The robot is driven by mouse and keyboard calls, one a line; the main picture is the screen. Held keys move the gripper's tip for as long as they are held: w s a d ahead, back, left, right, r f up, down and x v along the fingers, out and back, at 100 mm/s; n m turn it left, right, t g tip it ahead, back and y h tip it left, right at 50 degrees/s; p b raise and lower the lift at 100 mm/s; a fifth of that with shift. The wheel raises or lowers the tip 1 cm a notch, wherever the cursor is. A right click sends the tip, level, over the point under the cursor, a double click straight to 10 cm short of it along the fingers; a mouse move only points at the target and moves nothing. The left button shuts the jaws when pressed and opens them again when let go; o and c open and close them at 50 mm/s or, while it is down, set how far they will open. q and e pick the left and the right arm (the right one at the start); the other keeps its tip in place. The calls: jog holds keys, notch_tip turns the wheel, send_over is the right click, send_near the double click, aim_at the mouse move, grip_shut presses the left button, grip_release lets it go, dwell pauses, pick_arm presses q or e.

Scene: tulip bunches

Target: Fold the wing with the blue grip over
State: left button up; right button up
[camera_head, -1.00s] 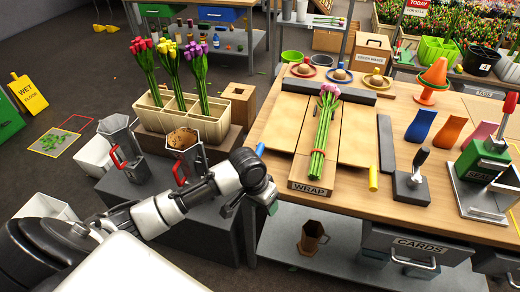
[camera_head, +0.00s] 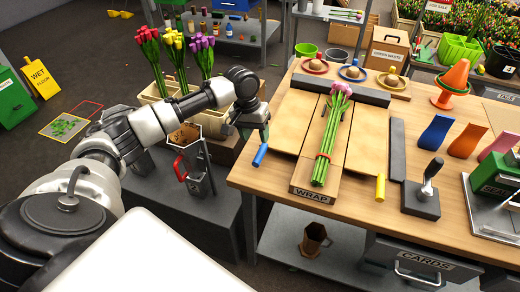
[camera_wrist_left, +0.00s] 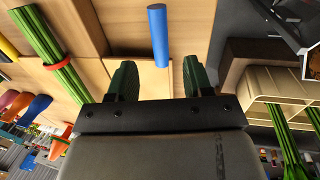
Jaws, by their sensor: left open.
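The left wing (camera_head: 302,125) of the wrap board (camera_head: 315,194) lies flat, with a blue grip (camera_head: 260,155) at its near left corner. The right wing (camera_head: 374,140), with a yellow grip (camera_head: 380,188), also lies flat. A bunch of pink tulips (camera_head: 326,146) with a red band lies on the middle panel. My left gripper (camera_head: 257,133) is open and empty, just behind the blue grip at the table's left edge. In the left wrist view the blue grip (camera_wrist_left: 158,35) lies ahead of the gap between my left fingertips (camera_wrist_left: 160,76), apart from them. My right gripper is out of view.
A dark bar (camera_head: 340,89) lies behind the board and another dark strip (camera_head: 397,150) lies right of it. A stamp (camera_head: 422,196) stands further right. A metal jug (camera_head: 195,160) and a tulip crate (camera_head: 150,95) stand left of the table, by my left arm.

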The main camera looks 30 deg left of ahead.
aim_at(260, 152)
pick_arm(q)
jog(key=f, duration=0.2)
jog(key=d+f, duration=0.1)
jog(key=f, duration=0.3)
jog(key=shift+w+d+f, duration=0.15)
jog(key=shift+w+f, duration=0.15)
jog(key=shift+f, duration=0.1)
grip_shut()
